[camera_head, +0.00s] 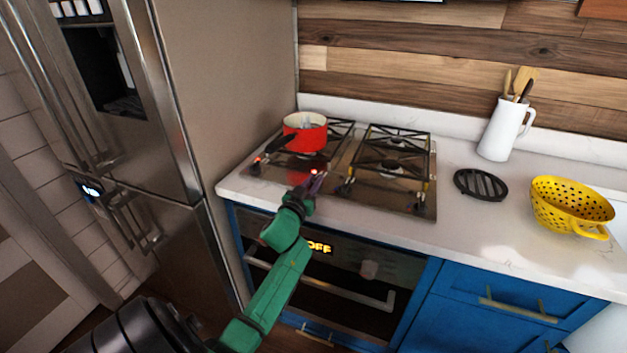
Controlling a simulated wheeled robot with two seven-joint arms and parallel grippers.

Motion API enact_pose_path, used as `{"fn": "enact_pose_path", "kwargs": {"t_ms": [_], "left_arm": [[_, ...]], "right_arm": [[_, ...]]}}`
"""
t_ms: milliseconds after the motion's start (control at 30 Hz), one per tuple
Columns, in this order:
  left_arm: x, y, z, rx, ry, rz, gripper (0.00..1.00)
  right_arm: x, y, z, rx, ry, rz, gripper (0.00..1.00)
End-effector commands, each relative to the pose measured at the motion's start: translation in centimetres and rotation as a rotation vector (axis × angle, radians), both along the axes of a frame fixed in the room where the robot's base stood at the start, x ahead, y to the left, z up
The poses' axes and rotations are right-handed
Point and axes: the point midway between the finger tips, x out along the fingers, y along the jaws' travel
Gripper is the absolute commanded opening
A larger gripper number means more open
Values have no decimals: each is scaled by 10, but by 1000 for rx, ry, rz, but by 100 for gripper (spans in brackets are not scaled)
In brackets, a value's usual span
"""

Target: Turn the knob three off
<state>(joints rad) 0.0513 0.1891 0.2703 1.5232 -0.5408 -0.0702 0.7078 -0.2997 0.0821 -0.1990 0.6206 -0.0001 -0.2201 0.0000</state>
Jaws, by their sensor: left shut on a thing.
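The gas cooktop (392,194) is set in the white counter, with small knobs along its front edge. My left gripper (316,181) reaches up from below at the cooktop's front edge. Its fingers are shut on a cooktop knob, which they mostly hide; I cannot read its number. A small red light (314,171) glows at the fingertips. Another red light (257,160) glows by the left front of the cooktop. A dark knob (344,188) shows just right of the gripper. My right gripper is not in view.
A red pot (305,133) with a dark handle stands on the left burners. The right burners are bare. A black trivet (481,185), yellow colander (570,207) and white utensil jug (502,131) stand to the right. The oven display (319,247) reads OFF. A steel fridge (215,100) stands left.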

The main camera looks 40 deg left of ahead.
Motion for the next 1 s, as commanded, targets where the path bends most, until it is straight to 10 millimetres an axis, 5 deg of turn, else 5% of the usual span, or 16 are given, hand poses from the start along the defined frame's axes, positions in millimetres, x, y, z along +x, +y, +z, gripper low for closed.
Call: {"fn": "enact_pose_path", "kwargs": {"t_ms": [133,167,200,233,667,1000], "left_arm": [[1,0,2,3,-4,-1,0],[1,0,2,3,-4,0,32],[1,0,2,3,-4,0,47],[1,0,2,2,-3,0,50],[-10,-4,-1,0,0,0,50],[-90,-30,-3,-1,3,0,50]], "right_arm": [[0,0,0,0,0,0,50],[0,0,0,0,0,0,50],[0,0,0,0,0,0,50],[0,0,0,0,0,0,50],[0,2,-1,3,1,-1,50],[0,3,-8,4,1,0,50]]}}
